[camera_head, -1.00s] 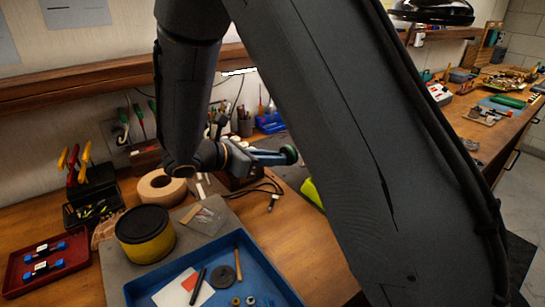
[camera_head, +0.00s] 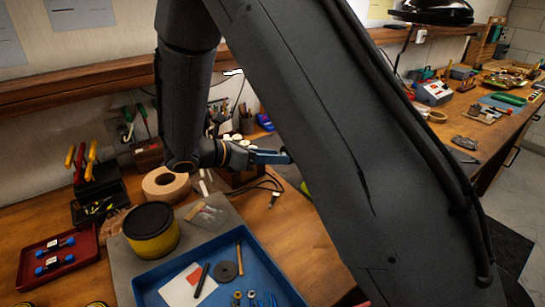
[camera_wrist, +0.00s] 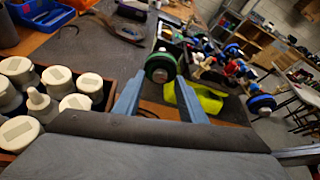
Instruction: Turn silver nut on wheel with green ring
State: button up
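The wheel with the green ring (camera_wrist: 161,67) shows in the wrist view, straight ahead of my gripper (camera_wrist: 160,84). My gripper's two blue fingers are apart, with the wheel in line with the gap between their tips. I cannot tell whether the tips touch it. A small pale spot at the wheel's centre may be the silver nut, but it is too small to be sure. The racecar (camera_wrist: 215,65) lies behind the wheel, and a wheel with a blue ring (camera_wrist: 262,104) is to the right. In the head view my gripper (camera_head: 287,157) is partly hidden by my arm.
White-capped bottles (camera_wrist: 62,90) stand in a wooden holder close to the left of my gripper. A yellow-green cloth or object (camera_wrist: 207,98) lies beyond the right finger. A blue tray (camera_head: 215,247), a yellow tin (camera_head: 152,238) and a tape roll (camera_head: 166,186) are on the bench.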

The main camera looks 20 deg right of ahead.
jog(key=b+v, duration=0.2)
jog(key=v, duration=0.6)
jog(key=shift+d, duration=0.1)
